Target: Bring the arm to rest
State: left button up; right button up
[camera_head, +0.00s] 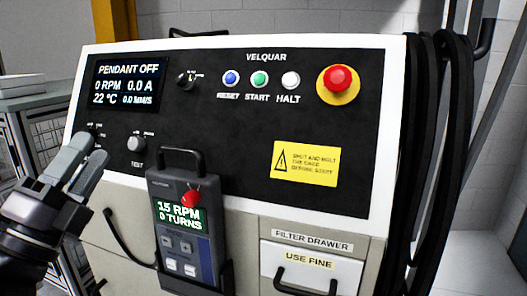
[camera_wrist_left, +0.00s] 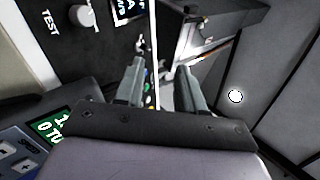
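My left gripper (camera_head: 82,152) is at the left of the head view, in front of the left edge of the control panel (camera_head: 230,150). Its two grey fingers are apart with nothing between them. They also show apart in the left wrist view (camera_wrist_left: 158,75). The handheld pendant (camera_head: 183,240) stands upright in its holder on the cabinet front, to the right of the gripper. Its screen reads 15 RPM and 0 TURNS. The pendant also shows at the lower left of the left wrist view (camera_wrist_left: 40,135). My right gripper is in neither view.
The panel display (camera_head: 130,84) reads PENDANT OFF and 0 RPM. The TEST knob (camera_head: 136,143) is just right of my left gripper. A red stop button (camera_head: 338,78) is at the upper right. Black cables (camera_head: 430,150) hang at the right. A filter drawer (camera_head: 312,265) is below.

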pick_arm(q)
jog(key=s+a+f+n+g+y, duration=0.15)
jog(key=f+n+g+y, duration=0.25)
jog(key=f+n+y, duration=0.55)
jog(key=s+a+f+n+g+y, duration=0.1)
jog(key=a+f+n+g+y, duration=0.2)
jog(key=f+n, duration=0.75)
jog(key=s+d+f+n+g+h, duration=0.1)
jog(key=s+d+f+g+h, duration=0.15)
jog(key=s+f+g, duration=0.65)
jog(key=s+d+f+n+g+h, duration=0.15)
jog(key=s+d+f+g, duration=0.25)
jog(key=s+f, duration=0.85)
jog(key=w+d+f+t+h+p, duration=0.1)
jog(key=w+d+f+t+h, duration=0.1)
jog(key=w+f+t, duration=0.4)
notch_tip(320, 180, down, 3)
jog(key=shift+w+d+r+m+t, duration=0.15)
jog(key=shift+w+d+m+t, duration=0.2)
jog(key=shift+w+d, duration=0.15)
jog(key=shift+w+h, duration=0.1)
jog(key=shift+h, duration=0.15)
